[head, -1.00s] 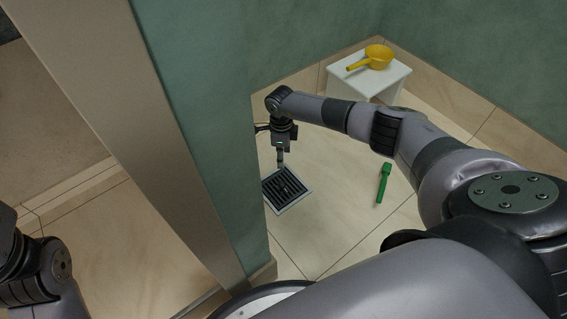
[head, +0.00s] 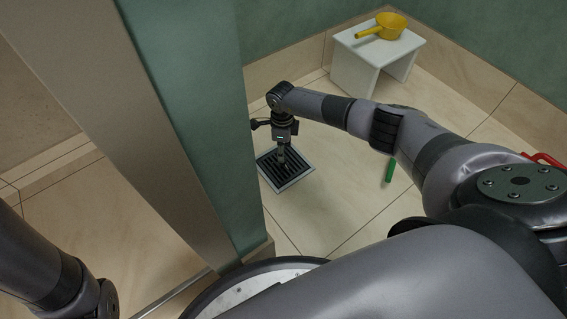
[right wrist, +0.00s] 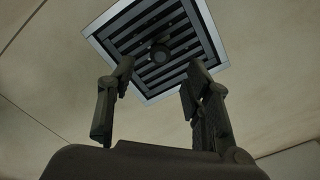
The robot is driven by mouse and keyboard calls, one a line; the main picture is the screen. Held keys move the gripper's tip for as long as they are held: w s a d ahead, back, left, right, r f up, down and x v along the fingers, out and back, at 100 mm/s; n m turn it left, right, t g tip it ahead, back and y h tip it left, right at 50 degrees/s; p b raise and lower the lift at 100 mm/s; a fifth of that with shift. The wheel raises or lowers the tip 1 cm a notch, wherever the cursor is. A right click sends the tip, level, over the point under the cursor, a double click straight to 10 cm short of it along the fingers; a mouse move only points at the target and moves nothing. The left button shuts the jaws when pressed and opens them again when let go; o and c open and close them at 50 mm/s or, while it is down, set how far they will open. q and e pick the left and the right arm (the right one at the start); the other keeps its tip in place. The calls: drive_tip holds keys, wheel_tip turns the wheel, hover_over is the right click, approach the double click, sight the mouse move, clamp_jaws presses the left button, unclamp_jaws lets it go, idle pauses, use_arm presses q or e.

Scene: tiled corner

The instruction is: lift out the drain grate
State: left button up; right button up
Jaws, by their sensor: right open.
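The drain grate (head: 287,170) is a dark slatted square in a light metal frame, set in the tiled floor. In the right wrist view the grate (right wrist: 150,42) fills the top middle, with a round dark knob at its centre. My right gripper (head: 281,158) is above the grate in the head view and hides part of it. In the right wrist view my right gripper (right wrist: 158,85) is open and empty, its two fingers apart with the grate beyond them. My left arm shows at the lower left of the head view, but its gripper is out of view.
A green-handled tool (head: 389,170) lies on the floor right of the grate, partly behind my right arm. A white stool (head: 358,57) with a yellow dipper (head: 388,27) stands at the back. A green wall edge (head: 205,130) rises close left of the grate.

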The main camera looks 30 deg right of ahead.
wheel_tip(320, 180, down, 5)
drive_tip(key=b, duration=0.3)
drive_tip(key=shift+r, duration=0.15)
drive_tip(key=shift+f+b, duration=0.4)
drive_tip(key=shift+r, duration=0.15)
drive_tip(key=shift+c, duration=0.5)
clamp_jaws()
